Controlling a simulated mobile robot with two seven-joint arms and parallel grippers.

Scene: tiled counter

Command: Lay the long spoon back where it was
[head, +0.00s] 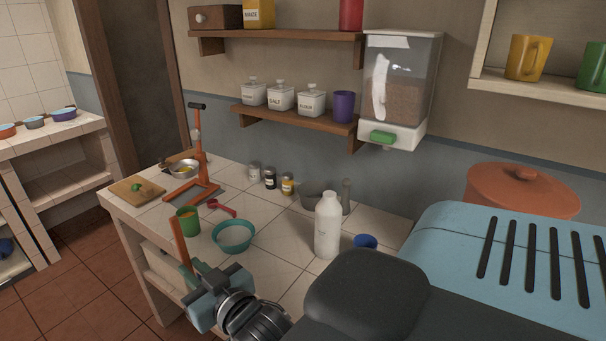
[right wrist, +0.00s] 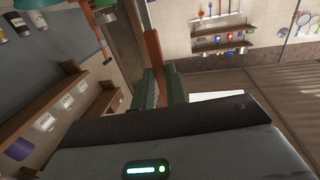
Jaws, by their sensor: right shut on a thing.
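My right gripper (head: 190,277) is shut on a long brown wooden piece, which looks like the long spoon (head: 180,238). The piece stands nearly upright out of the jaws, in front of the counter's front edge in the head view. In the right wrist view the spoon (right wrist: 153,50) rises from between the green fingers of the gripper (right wrist: 162,88). Its bowl end cannot be made out. My left gripper is not in view.
The tiled counter (head: 283,243) holds a green mug (head: 188,222), a teal bowl (head: 233,236), a red scoop (head: 222,208), a white bottle (head: 327,226), a blue cup (head: 365,241) and an orange stand (head: 197,150). A shelf (head: 290,120) hangs above. Bare tiles lie between bowl and bottle.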

